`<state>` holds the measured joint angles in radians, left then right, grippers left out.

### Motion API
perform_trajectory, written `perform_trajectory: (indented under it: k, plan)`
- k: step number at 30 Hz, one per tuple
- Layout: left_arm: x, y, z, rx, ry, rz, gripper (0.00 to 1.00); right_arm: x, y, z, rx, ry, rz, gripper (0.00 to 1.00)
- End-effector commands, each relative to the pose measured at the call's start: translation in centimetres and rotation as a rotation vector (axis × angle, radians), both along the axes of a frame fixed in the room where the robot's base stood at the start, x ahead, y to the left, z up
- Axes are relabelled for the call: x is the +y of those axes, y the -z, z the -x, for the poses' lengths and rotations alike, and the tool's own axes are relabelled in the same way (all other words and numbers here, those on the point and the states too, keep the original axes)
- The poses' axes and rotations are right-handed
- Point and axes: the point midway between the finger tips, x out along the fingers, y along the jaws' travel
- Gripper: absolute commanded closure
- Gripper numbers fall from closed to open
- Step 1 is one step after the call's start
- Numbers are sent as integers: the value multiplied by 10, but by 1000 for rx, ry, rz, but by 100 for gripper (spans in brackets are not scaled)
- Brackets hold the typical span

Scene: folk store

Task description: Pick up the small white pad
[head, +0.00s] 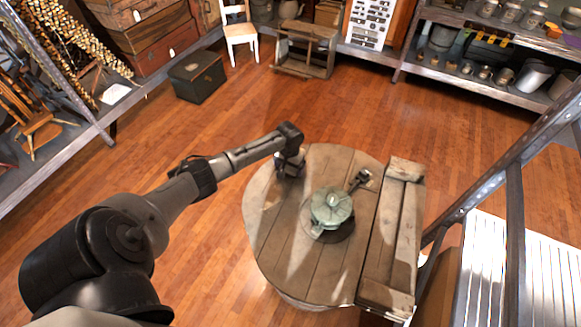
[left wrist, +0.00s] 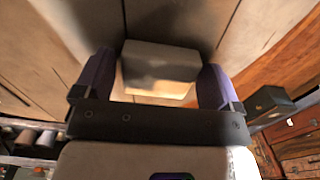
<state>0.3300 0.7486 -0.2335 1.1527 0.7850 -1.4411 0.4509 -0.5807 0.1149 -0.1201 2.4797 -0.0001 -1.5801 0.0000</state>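The small white pad (left wrist: 160,65) is a pale block lying on the wooden table top (head: 290,235). It shows in the left wrist view, with a shadow around it. My left gripper (head: 290,166) is low over the far left part of the round table, and it hides the pad in the head view. In the left wrist view its two purple fingers (left wrist: 157,82) stand wide apart, one on each side of the pad. A thin gap shows at the left finger; the right finger is very close to the pad. My right gripper is in neither view.
A pale green lidded pot (head: 331,207) stands mid-table on a dark round base. A small dark object (head: 361,179) lies beside it. A long wooden crate (head: 393,240) covers the table's right side. Wooden floor is clear around the table's left and far sides.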

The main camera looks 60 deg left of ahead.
Motion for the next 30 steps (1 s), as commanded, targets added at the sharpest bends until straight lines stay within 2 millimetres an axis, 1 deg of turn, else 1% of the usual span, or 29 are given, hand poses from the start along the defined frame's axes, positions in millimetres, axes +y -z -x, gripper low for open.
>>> perform_trajectory:
  k: [1,12,13,17,20,23,28,29,30]
  plan:
    - [0,0,0,0,0,0,15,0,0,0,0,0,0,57]
    - [0,0,0,0,0,0,51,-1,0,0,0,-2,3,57]
    - [0,0,0,0,0,0,52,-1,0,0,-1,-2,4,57]
    - [0,0,0,0,0,0,52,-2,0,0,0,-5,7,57]
    - [0,-4,0,-1,0,-1,52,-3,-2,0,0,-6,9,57]
    - [1,-16,0,-2,0,-1,52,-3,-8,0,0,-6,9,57]
    - [0,-50,-1,-4,1,0,52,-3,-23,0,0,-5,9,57]
    - [-10,-50,-4,-2,4,3,52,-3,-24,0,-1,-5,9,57]
    - [-19,-55,-7,-4,5,4,52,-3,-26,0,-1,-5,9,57]
